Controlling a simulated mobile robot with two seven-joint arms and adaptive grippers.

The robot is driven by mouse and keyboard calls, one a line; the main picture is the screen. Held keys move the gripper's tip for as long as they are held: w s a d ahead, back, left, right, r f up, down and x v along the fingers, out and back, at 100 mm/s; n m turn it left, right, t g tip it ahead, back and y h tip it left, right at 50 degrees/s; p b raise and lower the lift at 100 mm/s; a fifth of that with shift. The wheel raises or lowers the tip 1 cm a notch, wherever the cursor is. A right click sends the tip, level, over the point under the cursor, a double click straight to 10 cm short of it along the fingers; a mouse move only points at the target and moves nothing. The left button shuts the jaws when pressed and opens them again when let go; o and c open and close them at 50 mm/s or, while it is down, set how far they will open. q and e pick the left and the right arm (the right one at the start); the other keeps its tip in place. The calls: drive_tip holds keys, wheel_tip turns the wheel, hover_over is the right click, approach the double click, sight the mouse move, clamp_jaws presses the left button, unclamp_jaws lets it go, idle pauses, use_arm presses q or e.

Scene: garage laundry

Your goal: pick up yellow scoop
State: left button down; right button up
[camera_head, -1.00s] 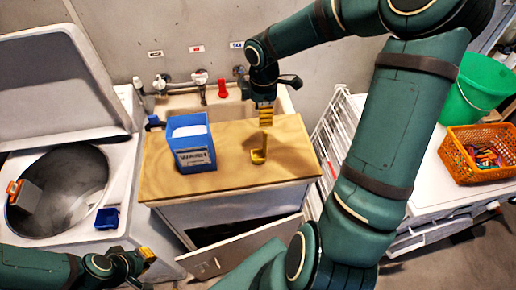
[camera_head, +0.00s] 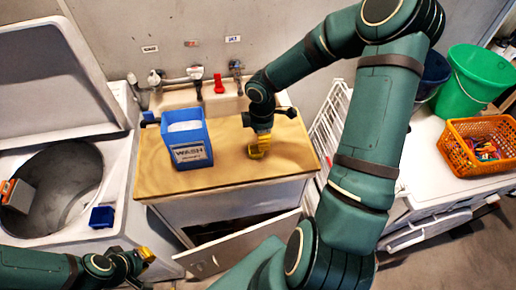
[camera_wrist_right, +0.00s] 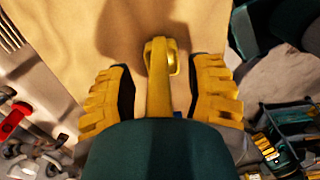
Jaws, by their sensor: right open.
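The yellow scoop (camera_head: 256,153) lies on the wooden board (camera_head: 220,170) over the sink, near its right part. In the right wrist view the scoop (camera_wrist_right: 159,75) lies between the two yellow fingers of my right gripper (camera_wrist_right: 160,93). The fingers are open, with a gap on each side of the scoop. In the head view my right gripper (camera_head: 263,138) is low over the board at the scoop and partly covers it. My left gripper (camera_head: 143,258) is at the lower left, away from the scoop; its jaws are too small to read.
A blue WASH box (camera_head: 190,145) stands on the board left of the scoop. Behind are taps and a red knob (camera_head: 219,84). An open washer with a blue cup (camera_head: 102,217) is at left. An orange basket (camera_head: 460,160) and green bucket (camera_head: 475,80) stand at right.

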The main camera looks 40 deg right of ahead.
clamp_jaws()
drive_tip(key=shift+r, duration=0.1)
wheel_tip(320, 180, up, 10)
drive_tip(key=shift+f+p, duration=0.1)
drive_tip(key=shift+p, duration=0.75)
